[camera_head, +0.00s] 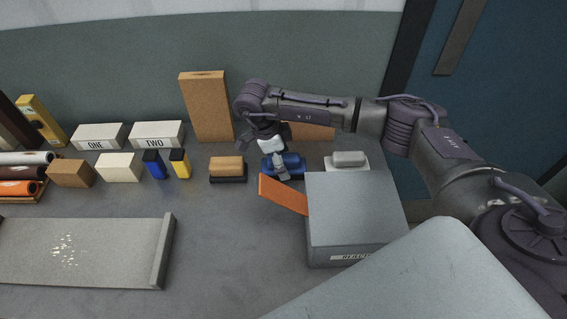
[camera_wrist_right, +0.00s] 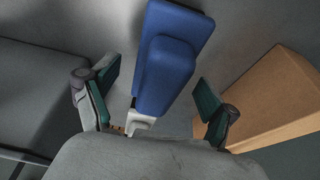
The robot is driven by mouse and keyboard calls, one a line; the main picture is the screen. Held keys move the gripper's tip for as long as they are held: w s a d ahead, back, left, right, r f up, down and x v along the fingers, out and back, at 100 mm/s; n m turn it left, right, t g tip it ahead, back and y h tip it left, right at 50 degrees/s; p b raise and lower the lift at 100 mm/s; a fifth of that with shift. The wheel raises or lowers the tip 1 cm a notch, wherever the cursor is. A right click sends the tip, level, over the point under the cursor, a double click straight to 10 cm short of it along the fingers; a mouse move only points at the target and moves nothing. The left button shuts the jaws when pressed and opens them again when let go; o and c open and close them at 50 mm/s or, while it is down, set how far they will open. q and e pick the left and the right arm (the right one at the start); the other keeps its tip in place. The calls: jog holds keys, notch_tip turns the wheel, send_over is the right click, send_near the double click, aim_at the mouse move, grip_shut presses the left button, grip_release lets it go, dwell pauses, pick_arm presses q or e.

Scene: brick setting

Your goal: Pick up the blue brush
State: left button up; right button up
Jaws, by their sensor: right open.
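The blue brush (camera_head: 294,161) lies on the table behind the grey box, partly hidden by my right gripper (camera_head: 276,158) in the head view. In the right wrist view the blue brush (camera_wrist_right: 166,72) has a raised blue block on a wider blue base and lies ahead of the palm, between the lines of the two fingers. My right gripper (camera_wrist_right: 157,90) is open, with one green-padded finger on each side of the brush and gaps showing. I cannot tell how high the fingers are above the table. My left gripper is not in view.
A grey box (camera_head: 355,218) with an orange flap (camera_head: 284,194) stands just in front. A brown brush (camera_head: 227,166) lies left and a grey brush (camera_head: 348,160) right. A tall brown block (camera_head: 206,106) stands behind. A grey tray (camera_head: 75,252) lies at front left.

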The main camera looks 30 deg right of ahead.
aim_at(287, 156)
jog(key=shift+x, duration=1.4)
jog(key=c, duration=1.4)
notch_tip(287, 156, up, 10)
jog(key=shift+r+b, duration=0.1)
jog(key=shift+b, duration=0.65)
